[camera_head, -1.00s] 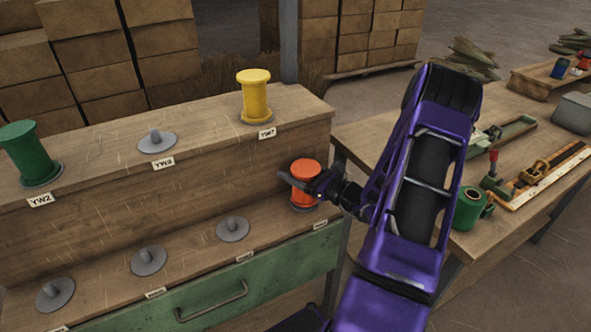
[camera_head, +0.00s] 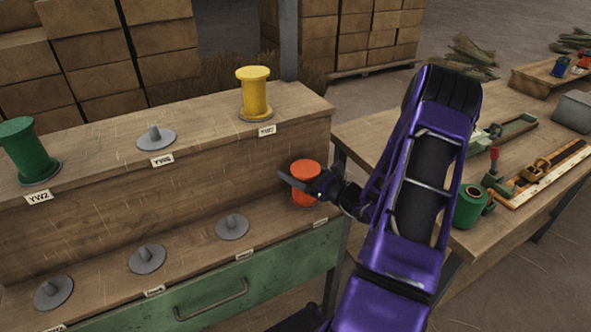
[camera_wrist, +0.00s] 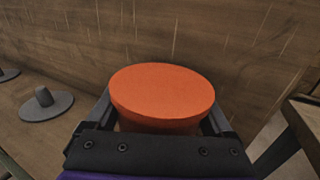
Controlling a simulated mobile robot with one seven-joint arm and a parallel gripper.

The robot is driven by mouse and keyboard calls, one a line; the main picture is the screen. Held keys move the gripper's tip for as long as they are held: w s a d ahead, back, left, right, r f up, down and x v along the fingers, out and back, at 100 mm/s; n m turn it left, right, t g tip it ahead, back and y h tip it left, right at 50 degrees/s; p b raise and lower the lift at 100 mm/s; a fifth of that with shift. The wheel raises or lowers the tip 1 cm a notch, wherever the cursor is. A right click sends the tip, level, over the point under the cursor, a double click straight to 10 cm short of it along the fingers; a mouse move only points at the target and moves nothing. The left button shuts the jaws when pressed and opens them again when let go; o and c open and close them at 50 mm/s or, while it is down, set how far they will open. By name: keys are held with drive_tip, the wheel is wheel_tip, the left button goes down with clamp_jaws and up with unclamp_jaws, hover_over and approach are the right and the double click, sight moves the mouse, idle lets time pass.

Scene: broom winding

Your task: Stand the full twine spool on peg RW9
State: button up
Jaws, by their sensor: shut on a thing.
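An orange-red spool (camera_head: 305,170) is upright at the right end of the lower shelf. In the wrist view its round top (camera_wrist: 162,92) fills the space between my fingers. My gripper (camera_head: 303,187) is shut on the spool, with one dark finger across its front. The spool's base is at the far right position of the lower shelf; whether it is fully seated on a peg there is hidden. The lower shelf labels are too small to read, so I cannot tell which is RW9.
Bare grey pegs stand on the lower shelf (camera_head: 232,226) and one on the upper shelf (camera_head: 156,136). A yellow spool (camera_head: 254,93) and a green spool (camera_head: 28,152) stand on the upper shelf. A workbench (camera_head: 480,240) with tools and a green roll (camera_head: 468,207) is at right.

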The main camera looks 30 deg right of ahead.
drive_tip(key=shift+f, duration=0.15)
drive_tip(key=o, duration=1)
drive_tip(key=shift+o, duration=0.2)
drive_tip(key=shift+s, duration=0.1)
drive_tip(key=shift+p+v, duration=0.4)
drive_tip(key=shift+v, duration=5)
